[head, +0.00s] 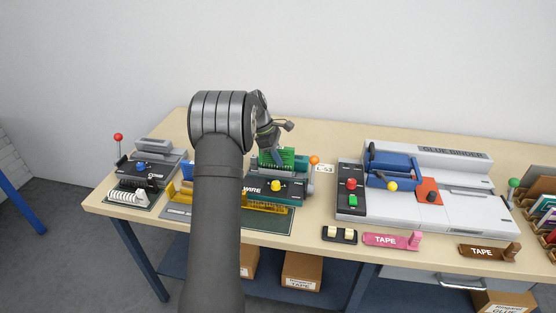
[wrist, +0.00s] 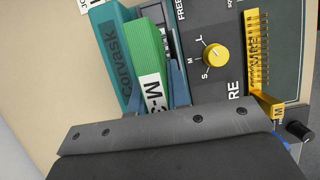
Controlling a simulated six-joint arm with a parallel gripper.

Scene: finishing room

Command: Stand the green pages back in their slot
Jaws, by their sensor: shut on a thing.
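The green pages (wrist: 148,55) are a bright green block with a white end label whose text is partly cut off. My gripper (wrist: 153,98) is shut on them, one blue-grey finger showing at each side. In the head view, my gripper (head: 271,143) is above the back of the wire machine (head: 300,191), and the green pages (head: 270,160) show just below it. A teal block marked "Corvask" (wrist: 113,55) is close beside the pages in the wrist view. The pages' lower end is hidden by my gripper. I cannot make out their slot or whether the pages touch anything beneath.
The wire machine has a yellow knob (wrist: 215,56) and a yellow wire comb (wrist: 258,50). An orange ball lever (head: 314,160) and an "L-53" card (head: 324,169) are at its right. A glue binder (head: 460,205) stands further right. The table's back strip is clear.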

